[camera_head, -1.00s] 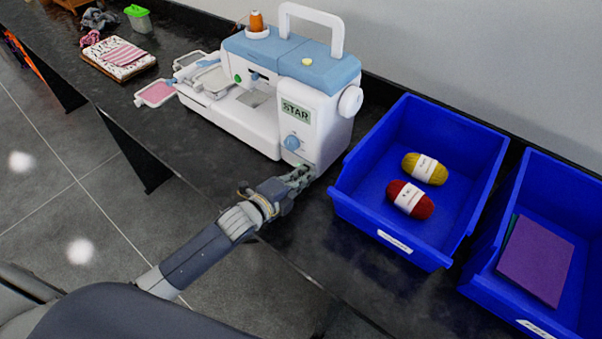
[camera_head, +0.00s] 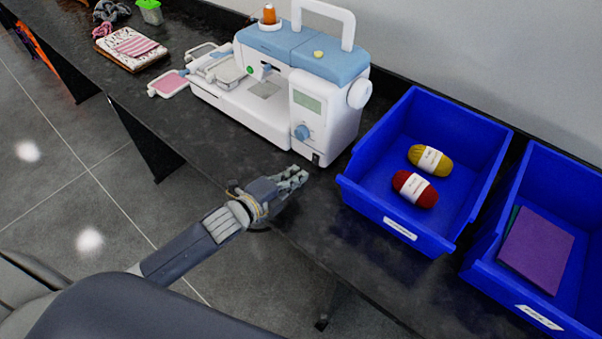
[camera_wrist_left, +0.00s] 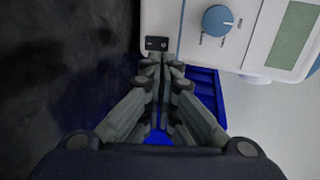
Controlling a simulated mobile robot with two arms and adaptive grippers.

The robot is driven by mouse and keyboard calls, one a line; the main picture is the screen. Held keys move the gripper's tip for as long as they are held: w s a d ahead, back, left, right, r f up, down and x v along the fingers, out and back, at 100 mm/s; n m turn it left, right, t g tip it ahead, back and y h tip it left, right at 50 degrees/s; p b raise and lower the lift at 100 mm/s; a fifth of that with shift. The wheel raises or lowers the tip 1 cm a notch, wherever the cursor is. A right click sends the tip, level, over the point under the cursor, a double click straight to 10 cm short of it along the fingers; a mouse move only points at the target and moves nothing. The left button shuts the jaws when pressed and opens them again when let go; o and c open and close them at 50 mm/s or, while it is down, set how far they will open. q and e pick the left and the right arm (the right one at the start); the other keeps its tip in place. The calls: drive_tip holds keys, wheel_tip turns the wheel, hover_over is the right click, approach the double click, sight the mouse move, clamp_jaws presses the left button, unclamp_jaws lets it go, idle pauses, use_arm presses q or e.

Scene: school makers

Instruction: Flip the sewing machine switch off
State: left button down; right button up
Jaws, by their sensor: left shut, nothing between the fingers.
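The white and blue sewing machine (camera_head: 272,103) stands on the dark worktop. Its small screen (camera_head: 307,103) shows no lettering now. A blue dial (camera_head: 302,132) sits on its front, and a small black switch (camera_head: 316,158) is low at the right front corner. The switch also shows in the left wrist view (camera_wrist_left: 157,44), just beyond the fingertips. My left gripper (camera_head: 302,172) is shut and empty, just in front of that corner and apart from the switch in the head view. In the left wrist view its fingertips (camera_wrist_left: 163,62) are close together. My right gripper is not in view.
A blue bin (camera_head: 350,198) with yellow and red yarn stands right of the machine, close to my left gripper. Another blue bin (camera_head: 480,262) holds purple sheets. Folded cloth (camera_head: 130,47) lies far left. The worktop's front edge runs below my left arm.

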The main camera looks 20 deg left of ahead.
use_arm(q)
drive_tip(key=v, duration=0.2)
drive_tip(key=r+v, duration=0.1)
drive_tip(key=v, duration=0.2)
drive_tip(key=shift+s, duration=0.2)
drive_tip(key=shift+s+a+r, duration=0.15)
drive_tip(key=shift+s+r, duration=0.15)
drive_tip(key=shift+s, duration=0.1)
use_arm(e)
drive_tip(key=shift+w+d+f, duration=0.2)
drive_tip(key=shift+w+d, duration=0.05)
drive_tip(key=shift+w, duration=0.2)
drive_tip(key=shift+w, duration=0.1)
